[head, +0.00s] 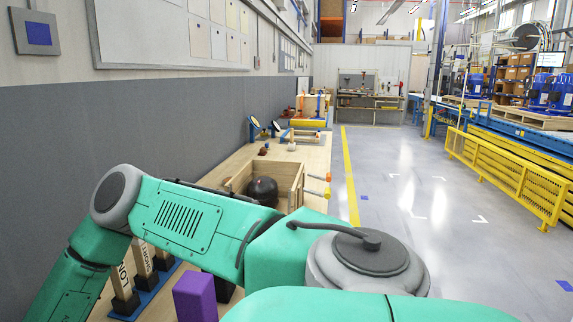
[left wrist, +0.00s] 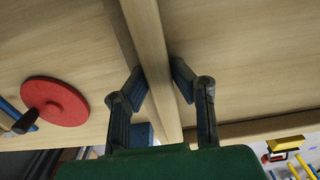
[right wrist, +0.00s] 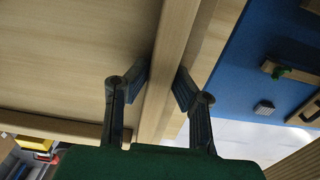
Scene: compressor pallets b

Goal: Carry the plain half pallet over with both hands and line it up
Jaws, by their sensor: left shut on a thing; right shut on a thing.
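In the left wrist view my left gripper (left wrist: 160,88) is shut on a pale wooden bar (left wrist: 146,35), one finger on each side, with flat plain wood (left wrist: 225,60) to its right. This looks like the half pallet. In the right wrist view my right gripper (right wrist: 162,88) is shut on a similar bar of the half pallet (right wrist: 174,40), with plain wood (right wrist: 80,60) to its left. A crosswise wooden edge shows low in both wrist views. In the head view neither gripper shows, and my green arms cover the near area; I cannot make out the pallet there.
A wooden box (head: 292,187) with a dark ball (head: 262,190) stands on the bench beyond my arms. A purple block (head: 194,297) is near. A red disc (left wrist: 57,101) lies beside the left bar. Yellow railings (head: 505,170) stand right; floor between is clear.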

